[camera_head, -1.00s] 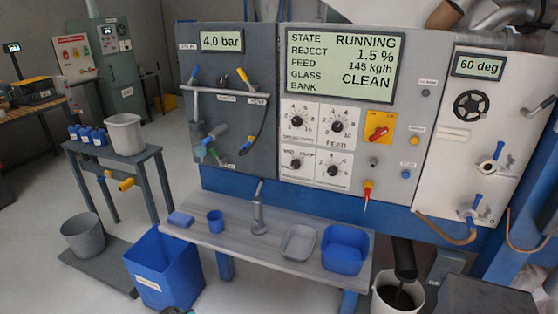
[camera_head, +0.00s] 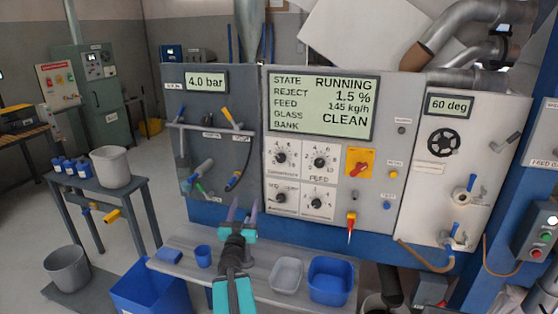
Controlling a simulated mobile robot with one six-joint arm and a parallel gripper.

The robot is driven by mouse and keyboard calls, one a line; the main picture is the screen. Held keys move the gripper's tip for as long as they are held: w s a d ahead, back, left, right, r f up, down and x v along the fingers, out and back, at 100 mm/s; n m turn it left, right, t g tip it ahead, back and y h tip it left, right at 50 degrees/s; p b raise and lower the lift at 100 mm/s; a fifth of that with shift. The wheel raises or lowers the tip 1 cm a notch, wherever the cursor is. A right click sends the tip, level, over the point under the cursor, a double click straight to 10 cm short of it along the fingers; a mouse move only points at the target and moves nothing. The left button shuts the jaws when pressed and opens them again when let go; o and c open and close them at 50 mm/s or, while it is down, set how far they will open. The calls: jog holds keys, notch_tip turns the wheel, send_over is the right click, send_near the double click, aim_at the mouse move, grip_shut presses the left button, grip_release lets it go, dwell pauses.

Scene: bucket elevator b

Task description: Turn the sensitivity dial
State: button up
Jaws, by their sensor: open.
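The sensitivity dial (camera_head: 280,158) is the upper-left black knob on a white plate in a block of several dials on the grey control panel (camera_head: 385,140). The small label under it is blurred. Its pointer direction is hard to read. My gripper (camera_head: 245,208) is open and empty, its two fingers pointing up in front of the panel's lower left. It shows below and left of the dial and does not cover it. Its teal wrist hangs over the bench in the picture.
Close to it are the feed dial (camera_head: 320,162), two lower dials, and a red switch on a yellow plate (camera_head: 359,164). A display (camera_head: 318,105) is above.

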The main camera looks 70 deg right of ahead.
aim_at(280, 160)
jog(key=s+d+r+m+g+h, duration=0.2)
jog(key=s+r+m+g, duration=0.1)
jog(key=s+r, duration=0.4)
jog(key=shift+s+d+g+h+p, duration=0.15)
jog(key=shift+s+g+h+p, duration=0.15)
jog(key=shift+s+g, duration=0.5)
jog(key=shift+w+d+f+b, duration=0.1)
jog(key=shift+d+b, duration=0.5)
jog(key=shift+b, duration=1.3)
jog(key=b+x, duration=0.1)
jog(key=b, duration=0.5)
jog(key=shift+d+r, duration=0.2)
jog(key=shift+r, duration=0.05)
jog(key=shift+p+x, duration=1.9)
jog(key=shift+x, duration=3.65)
jog(key=shift+w, duration=0.1)
jog(key=c, duration=1)
